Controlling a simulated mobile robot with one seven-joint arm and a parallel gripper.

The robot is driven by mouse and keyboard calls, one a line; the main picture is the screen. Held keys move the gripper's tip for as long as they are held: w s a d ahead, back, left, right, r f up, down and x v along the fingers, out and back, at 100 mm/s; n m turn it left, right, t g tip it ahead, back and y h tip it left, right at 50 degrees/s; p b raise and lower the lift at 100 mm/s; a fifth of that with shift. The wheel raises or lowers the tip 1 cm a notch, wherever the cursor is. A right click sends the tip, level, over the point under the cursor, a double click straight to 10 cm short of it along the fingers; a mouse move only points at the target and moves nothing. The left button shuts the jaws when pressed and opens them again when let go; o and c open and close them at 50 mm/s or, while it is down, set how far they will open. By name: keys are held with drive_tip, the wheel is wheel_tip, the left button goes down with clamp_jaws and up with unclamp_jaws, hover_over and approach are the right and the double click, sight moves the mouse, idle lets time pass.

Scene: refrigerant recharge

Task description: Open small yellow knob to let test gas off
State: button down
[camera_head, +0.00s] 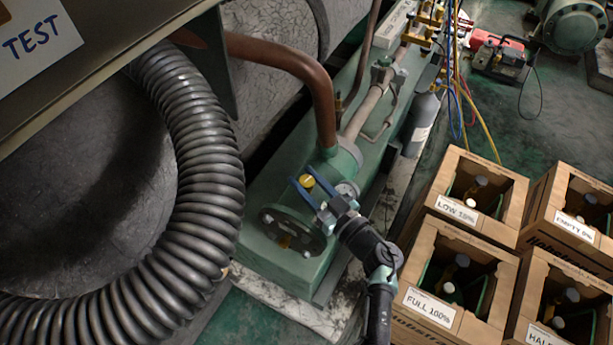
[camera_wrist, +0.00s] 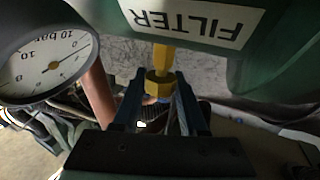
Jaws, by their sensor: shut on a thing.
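The small yellow knob (camera_head: 307,181) sits on the green filter housing (camera_head: 343,163), beside the end of the copper pipe. In the wrist view the yellow knob (camera_wrist: 158,86) hangs on a yellow stem under the green housing. My gripper (camera_head: 305,179) comes in from the lower right with one blue finger on each side of the knob. In the wrist view my gripper (camera_wrist: 159,82) is shut on the knob, which lies between its fingertips. The fingers hide part of the knob's sides.
A round pressure gauge (camera_wrist: 45,58) is close beside the fingers, at left in the wrist view. A "FILTER" label (camera_wrist: 195,20) is on the housing. A ribbed black hose (camera_head: 205,160) curves at left. Cardboard boxes with bottles (camera_head: 432,310) stand at right.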

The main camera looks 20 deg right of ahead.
drive_tip(key=shift+c, duration=2.2)
unclamp_jaws()
drive_tip(key=p+v, duration=0.3)
drive_tip(key=v, duration=1)
drive_tip(key=shift+p, duration=0.3)
drive_tip(key=shift+w+d, duration=0.1)
